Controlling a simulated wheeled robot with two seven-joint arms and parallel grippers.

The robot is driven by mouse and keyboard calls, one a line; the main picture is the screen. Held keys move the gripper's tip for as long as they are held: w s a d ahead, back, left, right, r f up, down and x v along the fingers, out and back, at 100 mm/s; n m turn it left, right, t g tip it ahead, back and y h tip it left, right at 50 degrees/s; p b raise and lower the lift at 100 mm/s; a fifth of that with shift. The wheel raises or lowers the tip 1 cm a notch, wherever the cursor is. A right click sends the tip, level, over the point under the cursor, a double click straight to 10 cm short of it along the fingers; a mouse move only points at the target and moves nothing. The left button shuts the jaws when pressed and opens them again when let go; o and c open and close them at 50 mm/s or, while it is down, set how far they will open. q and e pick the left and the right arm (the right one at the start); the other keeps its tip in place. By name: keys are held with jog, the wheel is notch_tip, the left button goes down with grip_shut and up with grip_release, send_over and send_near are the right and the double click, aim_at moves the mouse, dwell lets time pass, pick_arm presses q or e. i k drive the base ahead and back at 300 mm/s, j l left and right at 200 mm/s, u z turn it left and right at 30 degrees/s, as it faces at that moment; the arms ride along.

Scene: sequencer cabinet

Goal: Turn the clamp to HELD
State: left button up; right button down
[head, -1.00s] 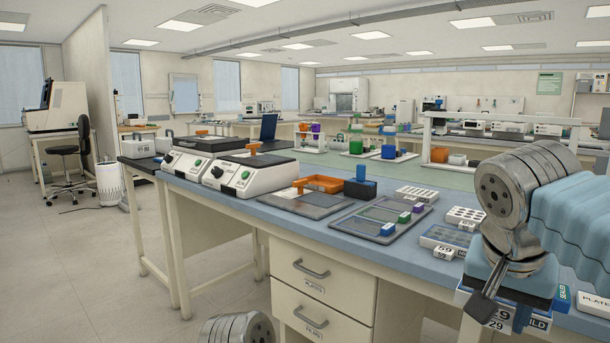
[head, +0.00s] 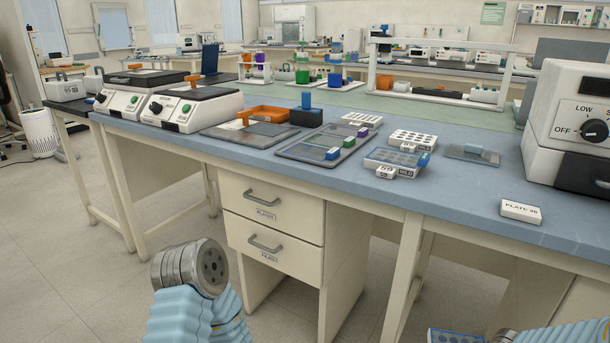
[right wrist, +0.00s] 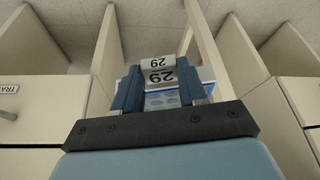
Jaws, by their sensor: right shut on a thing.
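My right gripper (right wrist: 158,85) is shut on a plate (right wrist: 160,101) with white tags reading 29, in the right wrist view. The plate sits between its two dark blue fingers, with the pale floor and cabinet sides beyond. In the head view a blue and white piece, probably this plate, shows at the bottom edge beside my right arm. My left arm shows low at the left of the head view, but its gripper is out of frame. I cannot make out a clamp or a HELD marking in either view.
A blue-topped bench (head: 460,203) crosses the head view. It carries a dark tray (head: 292,152), another plate (head: 388,160) tagged 59, a white rack (head: 413,140), a PLATE 25 card (head: 521,211) and a dial unit (head: 572,118) at the right. Drawers (head: 270,215) stand below. The bench's front right is mostly clear.

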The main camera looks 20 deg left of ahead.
aim_at(244, 116)
jog(key=i+j, duration=0.1)
jog(key=j, duration=0.8)
jog(key=i+j, duration=0.1)
jog(key=j, duration=0.85)
jog(key=i+j, duration=0.1)
jog(key=j, duration=0.8)
jog(key=i+j+z, duration=0.1)
jog(key=j, duration=0.8)
